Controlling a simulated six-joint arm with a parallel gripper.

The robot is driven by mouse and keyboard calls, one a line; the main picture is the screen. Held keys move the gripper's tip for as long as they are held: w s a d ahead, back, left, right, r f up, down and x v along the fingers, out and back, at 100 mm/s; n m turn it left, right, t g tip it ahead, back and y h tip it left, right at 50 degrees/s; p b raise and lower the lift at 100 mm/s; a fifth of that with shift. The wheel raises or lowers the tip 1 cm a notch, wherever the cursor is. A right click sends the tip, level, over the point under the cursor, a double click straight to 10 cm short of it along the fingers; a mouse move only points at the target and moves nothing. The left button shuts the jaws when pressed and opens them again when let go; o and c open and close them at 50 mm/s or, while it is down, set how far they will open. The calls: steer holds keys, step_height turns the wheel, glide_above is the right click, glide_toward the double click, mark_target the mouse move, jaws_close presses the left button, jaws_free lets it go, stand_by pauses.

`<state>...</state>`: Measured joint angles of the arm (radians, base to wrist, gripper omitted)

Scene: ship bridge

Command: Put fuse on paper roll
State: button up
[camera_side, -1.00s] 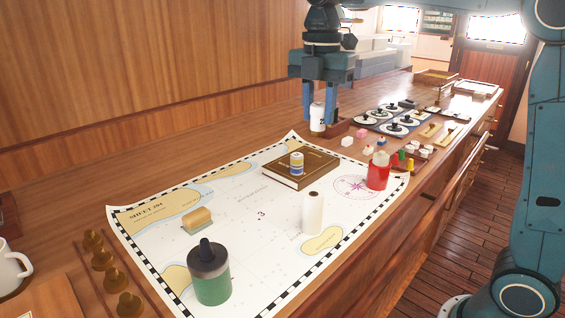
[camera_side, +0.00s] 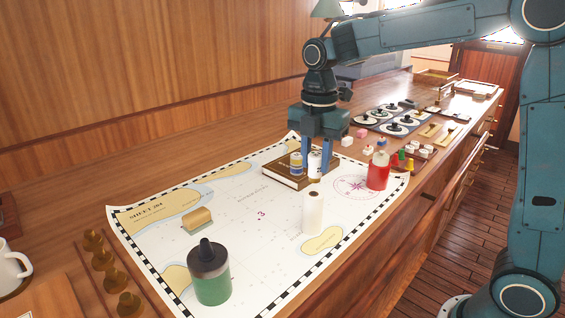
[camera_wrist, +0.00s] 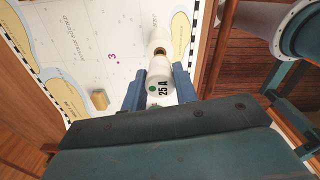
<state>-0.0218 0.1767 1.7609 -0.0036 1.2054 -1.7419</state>
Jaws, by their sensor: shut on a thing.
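The fuse (camera_side: 315,163) is a white cylinder with a metal end, held upright between the fingers of my gripper (camera_side: 316,168). In the wrist view the fuse (camera_wrist: 160,80) shows a green dot and "25 A", with a finger of my gripper (camera_wrist: 159,92) on each side. The white paper roll (camera_side: 313,214) stands upright on the chart, nearer the side camera than the fuse and lower. In the wrist view the paper roll (camera_wrist: 158,38) appears just beyond the fuse, its open core partly showing. The fuse is apart from the roll.
A red container (camera_side: 378,172) stands to the right. A green jar (camera_side: 209,274) and a tan block (camera_side: 198,217) are on the chart (camera_side: 246,196). Chart space around the roll is clear.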

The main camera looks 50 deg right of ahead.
mark_target(315, 170)
steer(key=shift+f, duration=1.55)
steer(key=shift+f, duration=0.2)
steer(key=o, duration=1)
steer(key=shift+r, duration=0.15)
step_height(315, 170, up, 12)
steer(key=shift+r, duration=0.1)
